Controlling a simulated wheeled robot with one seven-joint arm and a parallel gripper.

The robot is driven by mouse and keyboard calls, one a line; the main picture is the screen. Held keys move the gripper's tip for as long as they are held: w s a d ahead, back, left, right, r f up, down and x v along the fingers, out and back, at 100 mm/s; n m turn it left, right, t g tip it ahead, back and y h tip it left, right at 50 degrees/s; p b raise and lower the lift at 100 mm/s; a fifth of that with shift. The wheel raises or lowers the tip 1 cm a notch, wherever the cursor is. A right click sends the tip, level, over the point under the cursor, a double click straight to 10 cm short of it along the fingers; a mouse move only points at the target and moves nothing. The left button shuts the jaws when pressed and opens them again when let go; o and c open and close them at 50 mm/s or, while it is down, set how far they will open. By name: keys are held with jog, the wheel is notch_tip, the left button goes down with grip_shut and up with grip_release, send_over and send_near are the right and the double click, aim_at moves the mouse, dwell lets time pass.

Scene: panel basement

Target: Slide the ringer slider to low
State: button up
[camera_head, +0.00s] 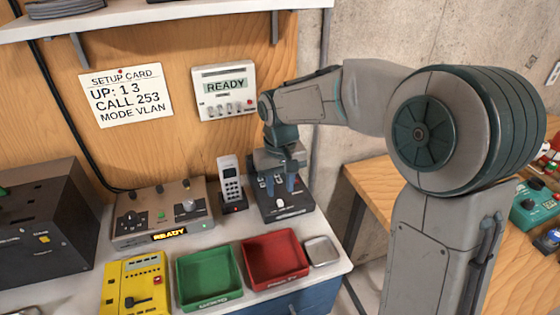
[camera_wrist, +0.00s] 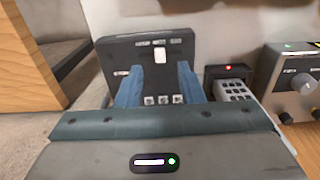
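A dark sloped device (camera_head: 286,211) stands on the bench at the back right, below my arm. It carries a white slider knob (camera_head: 280,203). In the wrist view the same device (camera_wrist: 112,53) shows the white knob (camera_wrist: 160,56) in a slot, with labels too small to read and small white squares on its face. My gripper (camera_head: 279,190) points down over the device. In the wrist view its two blue fingers (camera_wrist: 160,69) are spread, one on each side of the knob's line, with nothing between them. Whether the fingertips touch the device cannot be told.
A cordless handset (camera_head: 231,185) stands in its cradle left of the device. A beige console (camera_head: 160,222) reads READY. Green (camera_head: 208,278) and red (camera_head: 275,261) trays and a small metal dish (camera_head: 321,251) lie in front. A wall unit (camera_head: 225,92) hangs behind.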

aim_at(280, 202)
notch_tip(280, 202, up, 10)
dwell(0.3)
jog(key=shift+f, duration=0.15)
jog(key=s+d+f+m+t, duration=0.1)
jog(key=s+d+f+m, duration=0.1)
jog(key=s+d, duration=0.6)
jog(key=s+d+f+m+t, duration=0.2)
jog(key=s+d+f, duration=0.2)
jog(key=s+d, duration=0.4)
jog(key=s, duration=0.3)
jog(key=shift+d+f, duration=0.25)
jog(key=shift+f, duration=0.15)
dwell(0.8)
